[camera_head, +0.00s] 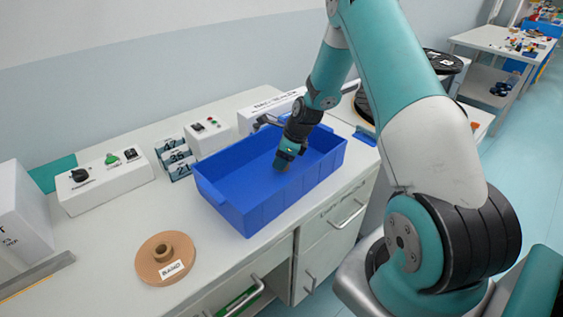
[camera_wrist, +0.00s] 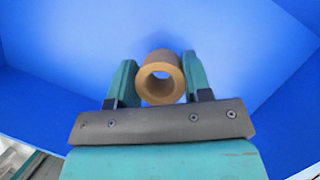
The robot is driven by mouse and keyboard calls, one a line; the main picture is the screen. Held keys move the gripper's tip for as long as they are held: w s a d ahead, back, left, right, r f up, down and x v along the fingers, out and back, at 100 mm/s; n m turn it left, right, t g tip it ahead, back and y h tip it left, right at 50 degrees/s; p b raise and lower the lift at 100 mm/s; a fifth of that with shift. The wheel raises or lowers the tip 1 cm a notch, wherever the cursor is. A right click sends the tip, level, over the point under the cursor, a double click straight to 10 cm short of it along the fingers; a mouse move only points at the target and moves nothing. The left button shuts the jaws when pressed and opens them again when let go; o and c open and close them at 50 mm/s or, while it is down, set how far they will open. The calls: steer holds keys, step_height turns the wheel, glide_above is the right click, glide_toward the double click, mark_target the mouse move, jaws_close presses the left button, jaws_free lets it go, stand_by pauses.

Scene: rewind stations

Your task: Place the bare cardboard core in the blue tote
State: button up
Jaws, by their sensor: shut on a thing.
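The blue tote (camera_head: 236,192) stands on the counter, open at the top. My gripper (camera_head: 284,160) is over the tote and reaches down inside its walls in the head view. In the wrist view my gripper (camera_wrist: 160,88) is shut on the bare cardboard core (camera_wrist: 160,67), a short brown tube with its open end facing the camera. Blue tote surfaces fill the background around it. Whether the core touches the tote floor cannot be told. In the head view the core is not clearly visible.
A brown flanged spool (camera_head: 165,258) with a label lies on the counter left of the tote. A control box with knobs (camera_head: 108,186), number cards (camera_head: 176,160) and a switch box (camera_head: 208,137) stand behind. The counter between spool and tote is clear.

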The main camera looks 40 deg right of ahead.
steer(key=shift+f, duration=0.95)
steer(key=shift+f, duration=0.15)
steer(key=o, duration=0.9)
